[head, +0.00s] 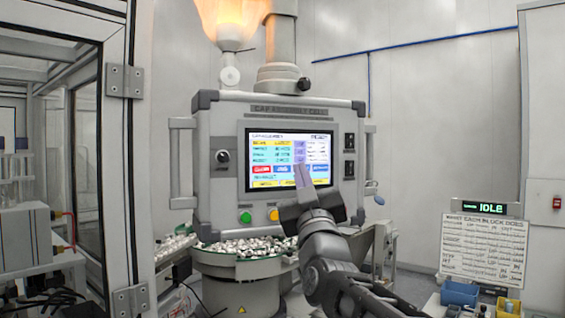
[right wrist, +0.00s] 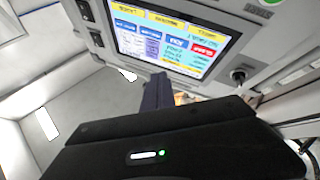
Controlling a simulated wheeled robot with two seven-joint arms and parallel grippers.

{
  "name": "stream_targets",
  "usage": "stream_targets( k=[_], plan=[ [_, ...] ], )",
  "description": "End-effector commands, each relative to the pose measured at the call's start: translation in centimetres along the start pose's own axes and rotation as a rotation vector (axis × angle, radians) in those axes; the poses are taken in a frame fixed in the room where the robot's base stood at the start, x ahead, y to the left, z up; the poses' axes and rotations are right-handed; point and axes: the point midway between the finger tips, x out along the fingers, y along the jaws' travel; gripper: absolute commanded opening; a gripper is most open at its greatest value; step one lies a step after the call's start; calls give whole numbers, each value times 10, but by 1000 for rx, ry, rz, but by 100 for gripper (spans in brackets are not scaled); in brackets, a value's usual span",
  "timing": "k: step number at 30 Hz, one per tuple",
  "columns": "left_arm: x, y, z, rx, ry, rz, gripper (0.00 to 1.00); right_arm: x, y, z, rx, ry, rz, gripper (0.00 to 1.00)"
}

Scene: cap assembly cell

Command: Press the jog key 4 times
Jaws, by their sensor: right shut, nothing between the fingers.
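The control panel (head: 225,120) carries a lit touchscreen (head: 270,150) with rows of coloured fields and a row of red and blue keys; the labels are too small to read, so I cannot tell which is the jog key. My right gripper (head: 303,178) is shut and empty, its fingers pointing up in front of the screen's lower right part. In the right wrist view the shut fingers (right wrist: 157,90) reach toward the edge of the screen (right wrist: 170,42), hiding a little of it. I cannot tell whether they touch it. My left gripper is not in view.
Below the screen are a green button (head: 245,217) and a yellow button (head: 273,214). A bowl of caps (head: 243,258) stands under the panel. A display (head: 484,208) at right reads IDLE above a whiteboard (head: 484,250). A framed glass enclosure (head: 115,160) stands at left.

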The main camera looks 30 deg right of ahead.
Motion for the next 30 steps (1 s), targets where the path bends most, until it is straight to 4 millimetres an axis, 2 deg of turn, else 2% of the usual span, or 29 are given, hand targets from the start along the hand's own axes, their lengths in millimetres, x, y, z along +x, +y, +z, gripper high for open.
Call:
stream_targets(
  k=[1,5,12,30],
  plan=[
    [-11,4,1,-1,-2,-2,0,10,-2,0,2,-3,-1,0],
    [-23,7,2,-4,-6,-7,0,24,-9,8,2,-3,-2,0],
    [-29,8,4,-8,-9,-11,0,40,-20,20,2,-1,-1,0],
    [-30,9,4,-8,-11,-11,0,44,-23,23,0,1,1,0]
  ],
)
